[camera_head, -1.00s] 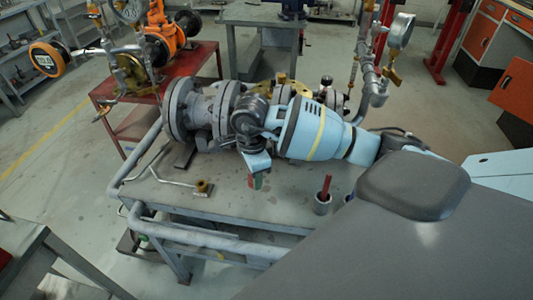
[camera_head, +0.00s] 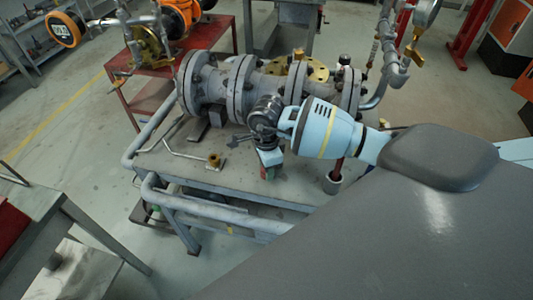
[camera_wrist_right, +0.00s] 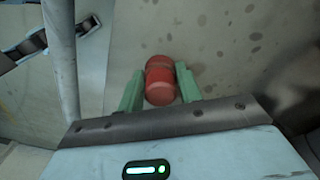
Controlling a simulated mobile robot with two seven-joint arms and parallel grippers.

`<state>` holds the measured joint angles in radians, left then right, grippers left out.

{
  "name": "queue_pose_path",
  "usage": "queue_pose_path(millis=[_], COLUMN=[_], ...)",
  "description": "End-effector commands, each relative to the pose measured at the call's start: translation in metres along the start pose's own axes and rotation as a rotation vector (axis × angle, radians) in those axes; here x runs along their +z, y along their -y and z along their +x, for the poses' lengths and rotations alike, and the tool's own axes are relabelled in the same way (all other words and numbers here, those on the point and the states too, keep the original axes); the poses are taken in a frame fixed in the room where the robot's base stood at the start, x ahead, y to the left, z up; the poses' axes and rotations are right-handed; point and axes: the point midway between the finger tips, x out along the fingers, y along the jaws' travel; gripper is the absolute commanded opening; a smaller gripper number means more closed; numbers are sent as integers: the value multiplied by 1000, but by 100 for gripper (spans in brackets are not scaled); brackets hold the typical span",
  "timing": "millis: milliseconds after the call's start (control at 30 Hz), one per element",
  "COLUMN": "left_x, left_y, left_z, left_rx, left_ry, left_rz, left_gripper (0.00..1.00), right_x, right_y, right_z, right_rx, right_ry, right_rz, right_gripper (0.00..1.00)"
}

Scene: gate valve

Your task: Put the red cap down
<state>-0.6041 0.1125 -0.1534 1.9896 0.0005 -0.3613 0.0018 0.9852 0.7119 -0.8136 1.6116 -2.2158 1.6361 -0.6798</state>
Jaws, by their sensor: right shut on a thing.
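The red cap (camera_wrist_right: 160,82) is a short rounded red piece between the two green fingers in the right wrist view. My right gripper (camera_wrist_right: 160,87) is shut on it. In the head view the same gripper (camera_head: 268,172) points down over the front part of the grey table (camera_head: 295,192), in front of the valve pipework. The cap is mostly hidden by the fingers there. I cannot tell whether its lower end touches the tabletop. My left gripper is not in view.
Flanged grey pipework (camera_head: 240,88) runs along the back of the table. A grey cup (camera_head: 332,184) with a red upright piece stands to the right of the gripper. A small brass piece (camera_head: 214,159) lies to the left. A grey rail (camera_head: 215,212) borders the front edge.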

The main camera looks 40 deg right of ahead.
Motion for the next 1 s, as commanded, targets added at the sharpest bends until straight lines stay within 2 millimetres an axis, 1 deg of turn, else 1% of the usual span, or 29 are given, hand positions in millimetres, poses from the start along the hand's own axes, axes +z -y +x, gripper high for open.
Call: queue_pose_path(millis=[133, 167, 300, 567, 667, 767, 867, 1000], left_x=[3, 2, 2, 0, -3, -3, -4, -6], left_y=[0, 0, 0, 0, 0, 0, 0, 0], left_z=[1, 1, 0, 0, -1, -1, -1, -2], left_rx=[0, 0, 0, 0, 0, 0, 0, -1], left_ry=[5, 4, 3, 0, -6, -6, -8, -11], left_rz=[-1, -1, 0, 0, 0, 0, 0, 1], left_gripper=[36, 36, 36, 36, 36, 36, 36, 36], right_x=[0, 0, 0, 0, 0, 0, 0, 0], right_y=[0, 0, 0, 0, 0, 1, 1, 1], right_z=[4, 4, 3, 2, -2, -12, -28, -57], right_rx=[1, 1, 0, 0, -1, -4, -5, -6], right_ry=[0, 0, 0, 0, 0, 0, 0, 1], right_rz=[0, 0, 0, 0, 0, -1, -1, -1], right_gripper=[11, 38, 56, 57, 57, 57, 57, 57])
